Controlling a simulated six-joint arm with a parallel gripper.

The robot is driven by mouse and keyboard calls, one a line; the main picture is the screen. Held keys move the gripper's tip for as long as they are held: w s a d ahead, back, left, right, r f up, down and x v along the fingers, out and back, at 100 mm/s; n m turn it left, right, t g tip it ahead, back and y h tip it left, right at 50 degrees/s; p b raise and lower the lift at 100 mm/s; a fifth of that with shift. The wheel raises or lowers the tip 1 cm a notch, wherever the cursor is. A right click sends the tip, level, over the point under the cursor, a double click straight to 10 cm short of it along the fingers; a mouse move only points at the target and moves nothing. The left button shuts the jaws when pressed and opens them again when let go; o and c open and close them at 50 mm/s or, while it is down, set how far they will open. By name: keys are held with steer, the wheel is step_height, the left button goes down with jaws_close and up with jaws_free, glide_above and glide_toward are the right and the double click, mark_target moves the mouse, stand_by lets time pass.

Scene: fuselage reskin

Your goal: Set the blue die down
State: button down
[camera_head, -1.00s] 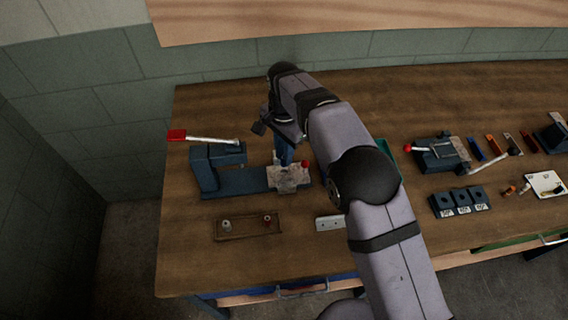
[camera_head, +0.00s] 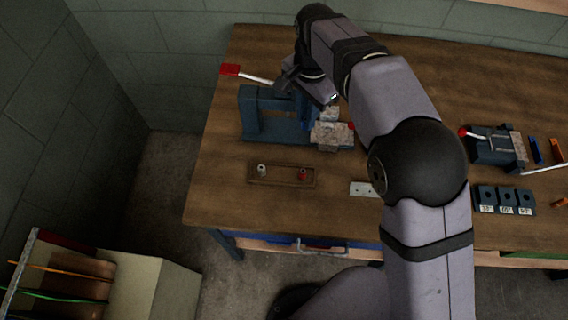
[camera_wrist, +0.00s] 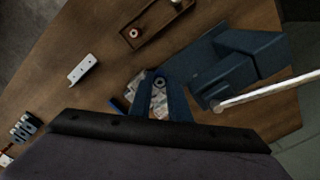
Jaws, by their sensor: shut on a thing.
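The held piece is hidden there. In the wrist view the block lies behind the fingertips, and contact cannot be told.
A brown wooden tray (camera_head: 282,183) holds a grey die (camera_head: 262,170) and a red die (camera_head: 303,175). A pale drilled plate (camera_head: 362,188) lies to its right. The press lever (camera_head: 255,78) sticks out with a red grip. Dark numbered blocks (camera_head: 503,199) stand further right.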

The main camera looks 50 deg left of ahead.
steer(key=n, duration=0.2)
glide_toward(282, 175)
steer(key=shift+f+p, duration=1.5)
steer(key=shift+f, duration=0.75)
steer(key=shift+f, duration=0.2)
steer(key=c, duration=1.7)
jaws_free()
steer(key=shift+o, duration=0.2)
steer(key=shift+r, duration=0.1)
step_height(282, 175, up, 12)
steer(key=b, duration=0.4)
steer(key=shift+r, duration=0.1)
